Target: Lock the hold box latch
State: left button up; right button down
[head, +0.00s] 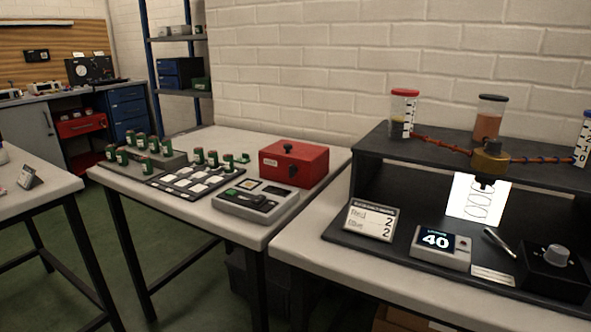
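A red box (293,164) with a black knob on its lid stands at the back right of the middle table. Its lid looks closed, and a small pale label is on its front left face. It is probably the hold box; a latch is too small to make out, so I cannot tell its state. Neither of my grippers is in view.
A grey device (256,200) sits just in front of the red box.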

aim_at(293, 169)
jog(key=k+l+z, duration=0.1)
jog(key=l+z, duration=0.55)
jog(key=z, duration=0.15)
jog(key=k+l, duration=0.05)
